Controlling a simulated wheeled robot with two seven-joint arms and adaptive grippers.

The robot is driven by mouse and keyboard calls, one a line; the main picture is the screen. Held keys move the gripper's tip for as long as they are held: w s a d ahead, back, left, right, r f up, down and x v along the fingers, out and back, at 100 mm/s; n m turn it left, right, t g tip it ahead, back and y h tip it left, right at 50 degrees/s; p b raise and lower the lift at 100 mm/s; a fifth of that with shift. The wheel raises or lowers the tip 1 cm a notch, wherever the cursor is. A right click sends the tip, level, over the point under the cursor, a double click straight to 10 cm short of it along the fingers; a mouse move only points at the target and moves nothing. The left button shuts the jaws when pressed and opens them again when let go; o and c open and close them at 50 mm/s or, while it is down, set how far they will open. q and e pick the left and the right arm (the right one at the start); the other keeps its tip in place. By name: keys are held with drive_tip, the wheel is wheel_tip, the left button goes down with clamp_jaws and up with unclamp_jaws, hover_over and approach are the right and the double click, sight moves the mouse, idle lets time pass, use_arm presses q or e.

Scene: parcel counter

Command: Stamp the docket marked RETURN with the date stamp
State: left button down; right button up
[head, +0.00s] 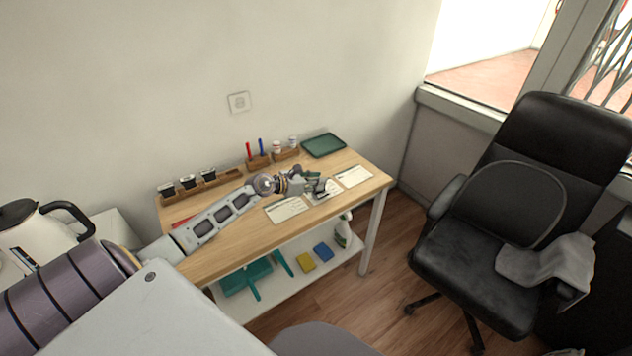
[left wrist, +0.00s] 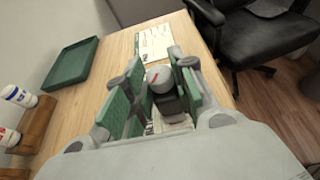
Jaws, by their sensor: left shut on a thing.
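My left gripper (head: 311,183) is shut on a date stamp with a dark body and a grey knob bearing a red mark; the stamp (left wrist: 166,92) shows between the green finger pads in the left wrist view. It is over the middle docket (head: 328,196), which is partly hidden by the gripper. I cannot tell whether the stamp touches the paper. Another docket (head: 286,209) lies to the left and one (head: 353,176) to the right; the right one also shows in the left wrist view (left wrist: 153,42). The print is too small to read. My right gripper is out of view.
A wooden rack (head: 222,178) with several black stamps stands at the table's back left. Behind are a pen holder (head: 258,163), small bottles (head: 277,147) and a green tray (head: 323,145). The table's front (head: 235,245) is bare. A black chair (head: 500,220) stands to the right.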

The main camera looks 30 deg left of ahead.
use_arm(q)
drive_tip(key=shift+r+p, duration=2.6)
drive_tip(key=shift+r, duration=0.35)
